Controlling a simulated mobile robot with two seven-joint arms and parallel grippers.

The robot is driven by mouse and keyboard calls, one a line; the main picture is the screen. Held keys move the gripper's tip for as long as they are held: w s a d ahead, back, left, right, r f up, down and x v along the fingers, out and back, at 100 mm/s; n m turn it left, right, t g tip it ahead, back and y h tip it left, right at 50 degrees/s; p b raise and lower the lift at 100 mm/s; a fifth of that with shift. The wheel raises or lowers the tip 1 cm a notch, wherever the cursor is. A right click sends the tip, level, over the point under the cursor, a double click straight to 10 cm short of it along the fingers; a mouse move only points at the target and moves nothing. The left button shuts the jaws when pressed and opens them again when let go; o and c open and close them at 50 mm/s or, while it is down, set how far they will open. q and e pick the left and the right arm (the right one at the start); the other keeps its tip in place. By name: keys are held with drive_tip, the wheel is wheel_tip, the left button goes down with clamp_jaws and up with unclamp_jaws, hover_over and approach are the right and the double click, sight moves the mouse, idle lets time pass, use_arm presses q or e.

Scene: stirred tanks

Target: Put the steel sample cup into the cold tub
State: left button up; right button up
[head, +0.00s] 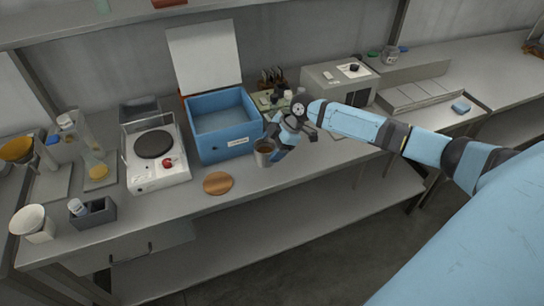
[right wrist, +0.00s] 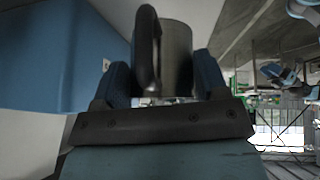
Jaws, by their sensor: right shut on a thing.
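The steel sample cup (head: 263,154) is at the front right corner of the cold tub, outside it, and looks upright. My right gripper (head: 273,146) is shut on the cup. In the right wrist view the cup (right wrist: 176,50), with its dark handle, sits between the two blue fingers (right wrist: 160,85). Whether the cup's base touches the bench cannot be told. The blue cold tub (head: 226,146) stands open on the bench, its white lid (head: 204,55) raised at the back. My left gripper is not in view.
A white hotplate (head: 158,172) stands left of the tub. A round wooden coaster (head: 218,183) lies near the bench's front edge. A rack with small bottles (head: 268,97) is behind my gripper, and a grey box-shaped instrument (head: 330,78) stands to the right.

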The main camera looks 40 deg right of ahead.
wheel_tip(320, 180, down, 4)
drive_tip(key=shift+f, duration=0.2)
drive_tip(key=o, duration=1)
drive_tip(key=v, duration=1.2)
drive_tip(key=shift+b, duration=0.4)
